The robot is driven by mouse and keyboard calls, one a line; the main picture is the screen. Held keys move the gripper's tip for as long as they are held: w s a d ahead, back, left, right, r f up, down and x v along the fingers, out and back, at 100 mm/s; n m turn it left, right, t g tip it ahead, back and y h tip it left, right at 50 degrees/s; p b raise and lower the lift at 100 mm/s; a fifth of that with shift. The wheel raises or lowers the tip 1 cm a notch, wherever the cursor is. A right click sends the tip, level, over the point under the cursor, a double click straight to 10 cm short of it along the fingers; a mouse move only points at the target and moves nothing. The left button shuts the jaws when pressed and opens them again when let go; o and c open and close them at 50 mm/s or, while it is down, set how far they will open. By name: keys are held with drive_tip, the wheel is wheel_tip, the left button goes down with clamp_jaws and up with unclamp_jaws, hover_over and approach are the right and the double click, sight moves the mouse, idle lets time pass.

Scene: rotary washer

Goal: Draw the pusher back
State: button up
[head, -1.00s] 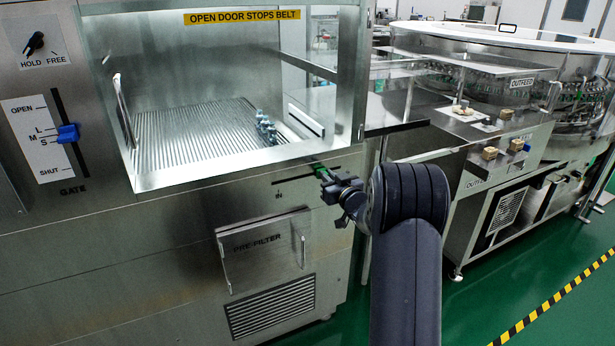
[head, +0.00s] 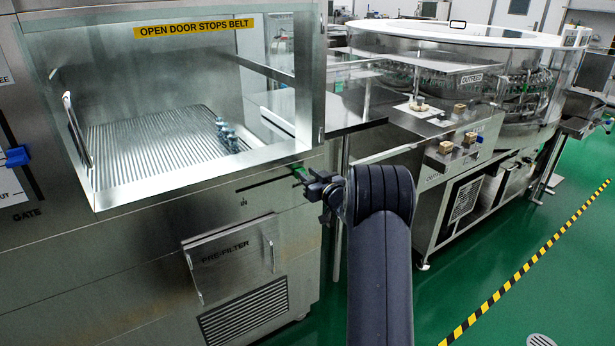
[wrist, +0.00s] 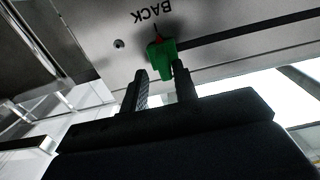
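The pusher's green knob (head: 300,173) sits at the right end of its dark slot (head: 265,183) on the washer front, away from the end marked IN. In the wrist view the knob (wrist: 161,60) is by the BACK label, with a bit of red at its top.
A pre-filter door (head: 230,258) is below the slot. A blue gate lever (head: 16,157) is at the left. The outfeed machine (head: 440,150) stands right; green floor (head: 530,250) is open in front.

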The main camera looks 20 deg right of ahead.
drive_tip(key=shift+o, duration=0.3)
drive_tip(key=shift+a, duration=0.1)
drive_tip(key=s+d, duration=0.1)
drive_tip(key=s, duration=0.9)
drive_tip(key=shift+s+d, duration=0.3)
drive_tip(key=shift+s, duration=0.05)
drive_tip(key=shift+w, duration=0.1)
drive_tip(key=w+a, duration=0.2)
drive_tip(key=w, duration=0.8)
drive_tip(key=shift+w+a, duration=0.25)
drive_tip(key=shift+a, duration=0.15)
